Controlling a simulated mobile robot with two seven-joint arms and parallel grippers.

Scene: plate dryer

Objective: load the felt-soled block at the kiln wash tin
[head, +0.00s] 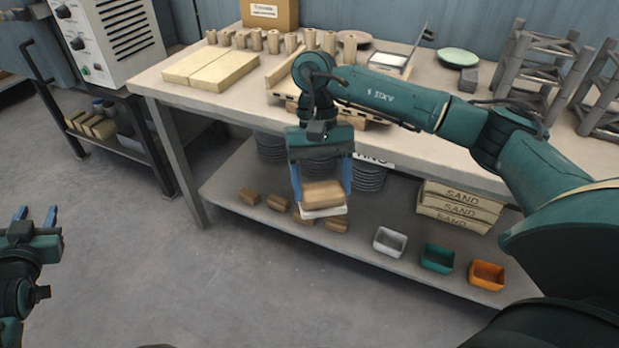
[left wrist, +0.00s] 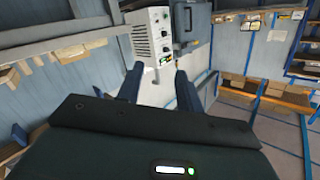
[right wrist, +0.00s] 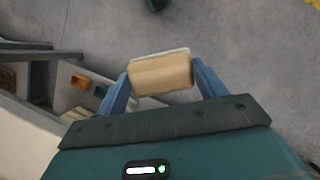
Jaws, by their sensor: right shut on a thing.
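A wooden block (head: 322,192) with a pale felt-like sole (head: 324,211) is between the fingers of my right gripper (head: 322,198), which is shut on it. It hangs in front of the bench's lower shelf, sole down. The right wrist view shows the block (right wrist: 161,75) between both blue fingers, its white layer along the far edge. My left gripper (head: 36,212) is open and empty at the far left, away from the bench. I cannot tell which container is the kiln wash tin; no such label is readable.
Several similar wooden blocks (head: 278,202) lie on the lower shelf (head: 350,260). White (head: 390,241), green (head: 437,257) and orange (head: 487,275) trays stand at its front right, near sand boxes (head: 458,204). Stacked plates (head: 370,177) are behind. The bench top (head: 440,88) is crowded.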

